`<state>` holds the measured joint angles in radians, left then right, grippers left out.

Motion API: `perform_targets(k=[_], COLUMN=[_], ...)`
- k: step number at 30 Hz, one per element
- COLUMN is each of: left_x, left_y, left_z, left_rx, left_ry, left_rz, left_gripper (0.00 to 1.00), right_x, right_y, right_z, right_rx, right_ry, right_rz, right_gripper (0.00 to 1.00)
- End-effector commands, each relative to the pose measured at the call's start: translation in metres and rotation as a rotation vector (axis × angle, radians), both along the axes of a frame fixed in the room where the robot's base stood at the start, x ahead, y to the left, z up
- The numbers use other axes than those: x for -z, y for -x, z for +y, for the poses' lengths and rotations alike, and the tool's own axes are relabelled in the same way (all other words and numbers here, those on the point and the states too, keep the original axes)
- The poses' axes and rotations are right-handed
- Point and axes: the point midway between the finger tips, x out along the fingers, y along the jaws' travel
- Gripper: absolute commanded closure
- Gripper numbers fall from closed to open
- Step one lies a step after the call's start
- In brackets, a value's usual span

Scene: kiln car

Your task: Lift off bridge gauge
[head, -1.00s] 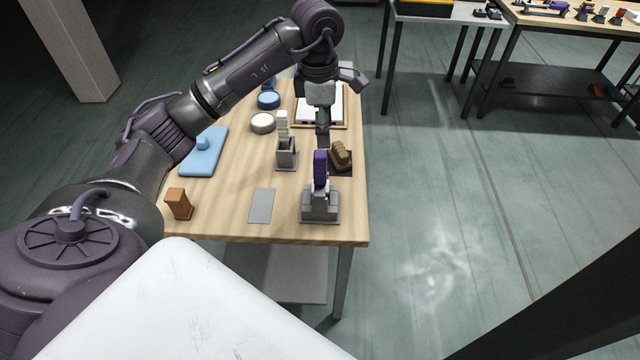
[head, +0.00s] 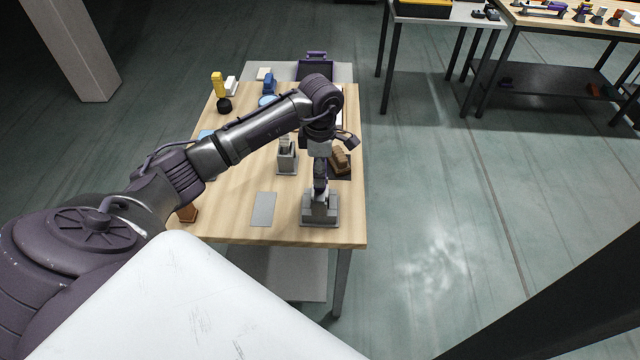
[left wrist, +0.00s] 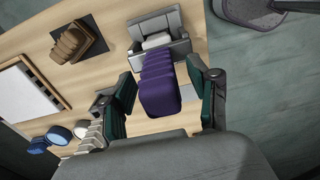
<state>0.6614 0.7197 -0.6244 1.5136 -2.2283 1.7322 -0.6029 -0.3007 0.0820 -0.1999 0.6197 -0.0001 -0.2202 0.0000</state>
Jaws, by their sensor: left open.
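A purple ridged upright piece, likely the bridge gauge, shows in the left wrist view (left wrist: 160,88). It stands at a grey blocky stand (head: 320,214) near the table's front right corner; the stand also shows in the left wrist view (left wrist: 181,46). My left gripper (head: 320,184) points down just above the stand and hides most of the purple piece in the head view. In the left wrist view its two green-padded fingers are open, one on each side of the purple piece, with gaps visible. My right gripper is not in view.
A brown ridged piece on a dark pad (head: 340,162) lies just behind the stand. A grey holder with pale pieces (head: 287,160) stands to the left, behind a flat grey plate (head: 263,209). A framed white board (left wrist: 28,92) lies farther back. Bare wood surrounds the plate.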

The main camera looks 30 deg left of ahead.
Motion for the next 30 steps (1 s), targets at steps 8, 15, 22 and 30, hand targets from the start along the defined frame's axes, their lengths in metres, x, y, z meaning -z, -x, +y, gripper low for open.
perform_targets(k=[8,15,22,30], left_x=[0.015,0.0146,0.0144,0.0135], left_y=[0.0002,0.0002,0.0002,-0.0001], left_z=[0.0006,0.0005,0.0006,0.0007], left_rx=[0.0,0.0,0.0,-0.001], left_ry=[-0.001,-0.001,-0.001,0.0], left_rz=[-0.002,-0.001,-0.001,-0.002], left_gripper=[0.4,0.63,1.0,1.0], right_x=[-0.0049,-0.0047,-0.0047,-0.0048], right_y=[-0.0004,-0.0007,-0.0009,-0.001], right_z=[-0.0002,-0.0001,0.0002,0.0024], right_rx=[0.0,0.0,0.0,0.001], right_ry=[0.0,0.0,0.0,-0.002], right_rz=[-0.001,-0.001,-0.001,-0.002], right_gripper=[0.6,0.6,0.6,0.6])
